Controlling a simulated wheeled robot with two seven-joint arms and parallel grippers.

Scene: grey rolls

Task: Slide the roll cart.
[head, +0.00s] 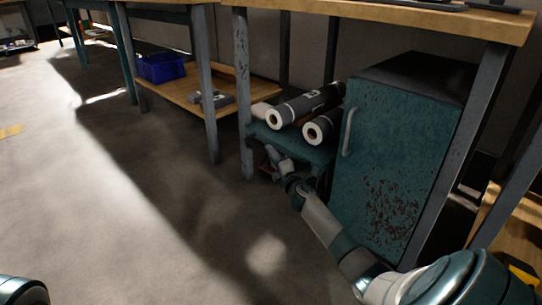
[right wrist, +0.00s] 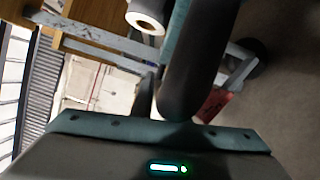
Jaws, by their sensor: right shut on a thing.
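The roll cart (head: 318,156) is a low teal cart under the workbench, left of the teal cabinet. Grey rolls (head: 305,104) with white ends lie on its top; one roll end (right wrist: 147,20) also shows in the right wrist view. My right gripper (head: 273,157) is at the front left of the cart, below its top, and is shut on the cart. The exact part held is hidden in the head view. My left gripper is not in view.
A worn teal cabinet (head: 398,150) stands close to the right of the cart. Bench legs (head: 243,110) rise just left of it. A blue bin (head: 161,68) sits on a low wooden shelf (head: 183,92). The grey floor (head: 150,210) in front and to the left is clear.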

